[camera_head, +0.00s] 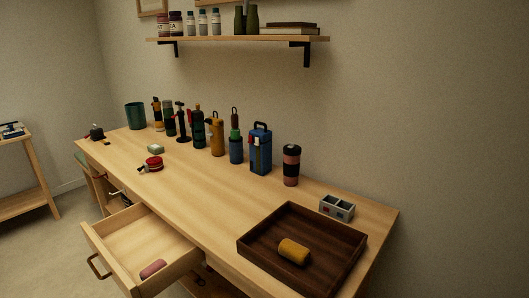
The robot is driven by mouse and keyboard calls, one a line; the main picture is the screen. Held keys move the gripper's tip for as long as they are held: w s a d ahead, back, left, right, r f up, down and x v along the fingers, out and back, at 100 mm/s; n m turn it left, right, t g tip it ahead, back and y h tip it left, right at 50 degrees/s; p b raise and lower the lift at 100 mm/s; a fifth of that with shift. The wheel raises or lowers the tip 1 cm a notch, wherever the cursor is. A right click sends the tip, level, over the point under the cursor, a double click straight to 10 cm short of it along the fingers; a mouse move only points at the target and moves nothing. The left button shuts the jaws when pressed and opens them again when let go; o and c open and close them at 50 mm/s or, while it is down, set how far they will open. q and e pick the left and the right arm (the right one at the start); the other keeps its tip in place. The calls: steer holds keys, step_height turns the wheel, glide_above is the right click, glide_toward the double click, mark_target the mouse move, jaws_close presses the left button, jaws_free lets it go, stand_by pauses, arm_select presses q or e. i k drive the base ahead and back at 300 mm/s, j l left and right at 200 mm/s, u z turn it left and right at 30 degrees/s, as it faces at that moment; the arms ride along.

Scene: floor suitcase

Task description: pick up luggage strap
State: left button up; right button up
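I cannot tell for sure which item is the luggage strap. A red, round, coil-like item (154,163) with a darker part at its lower left lies on the wooden desk (205,180). A yellow roll (293,251) lies in the dark wooden tray (258,244) at the desk's right end. A pink rounded item (152,269) lies in the open drawer (140,232). Neither of my grippers shows in the head view.
Several bottles and flasks, including a blue one (260,150), stand along the back of the desk. A tumbler (291,166) and a grey two-compartment box (337,207) are at the right. The drawer juts out in front. A shelf (240,39) hangs above. The desk's middle is clear.

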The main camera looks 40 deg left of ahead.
mark_target(154, 164)
steer(key=u, duration=0.45)
steer(key=j+u, duration=0.15)
steer(key=u, duration=0.8)
steer(key=j+u, duration=0.1)
steer(key=u, duration=0.35)
steer(key=z, duration=0.95)
steer(key=j+z, duration=0.2)
steer(key=z, duration=0.25)
steer(key=j+z, duration=0.25)
steer(key=z, duration=0.15)
steer(key=k+j+z, duration=0.1)
steer(key=j+z, duration=0.2)
steer(key=k+j+z, duration=0.1)
steer(key=j+z, duration=0.15)
steer(key=j, duration=0.15)
steer(key=k+j+z, duration=0.15)
steer(key=j+z, duration=0.15)
steer(key=z, duration=0.15)
steer(key=k+j+z, duration=0.15)
steer(key=j+z, duration=0.15)
steer(key=z, duration=0.2)
steer(key=k+j+z, duration=0.15)
steer(key=z, duration=0.3)
steer(key=k+j+z, duration=0.1)
steer(key=k+z, duration=0.2)
steer(key=z, duration=0.15)
